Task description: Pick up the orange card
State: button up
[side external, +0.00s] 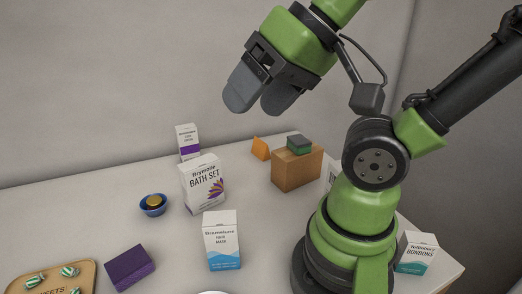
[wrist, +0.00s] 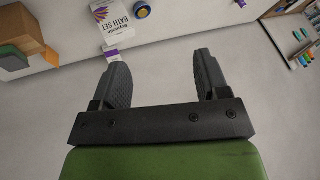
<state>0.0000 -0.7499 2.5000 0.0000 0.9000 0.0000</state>
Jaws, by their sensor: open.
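The orange card (side external: 260,148) shows as a small orange wedge shape standing on the white counter, near the wall and just left of a brown box. In the wrist view a small orange piece (wrist: 51,57) shows at the left beside that box, and it looks like the same card. My gripper (side external: 260,98) is raised well above the counter, with its fingers apart and nothing between them.
The brown box (side external: 297,170) carries a green and grey sponge (side external: 300,144). The bath set box (side external: 203,183), a purple-banded box (side external: 187,141), a face mask box (side external: 221,240), a blue bowl (side external: 153,205) and a purple block (side external: 129,267) stand left and forward. A bonbons box (side external: 415,252) is right.

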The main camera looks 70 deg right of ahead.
jog(key=o, duration=0.6)
jog(key=w+d+r+n+g+h, duration=0.25)
jog(key=w+d+n, duration=0.35)
jog(key=w, duration=0.5)
jog(key=n+g+h, duration=0.3)
jog(key=n+g, duration=0.4)
jog(key=n, duration=0.2)
send_over(260, 141)
jog(key=w+a, duration=0.2)
jog(key=a, duration=0.1)
notch_tip(260, 141, down, 22)
jog(key=x, duration=0.4)
jog(key=shift+f, duration=0.15)
jog(key=shift+x, duration=2.8)
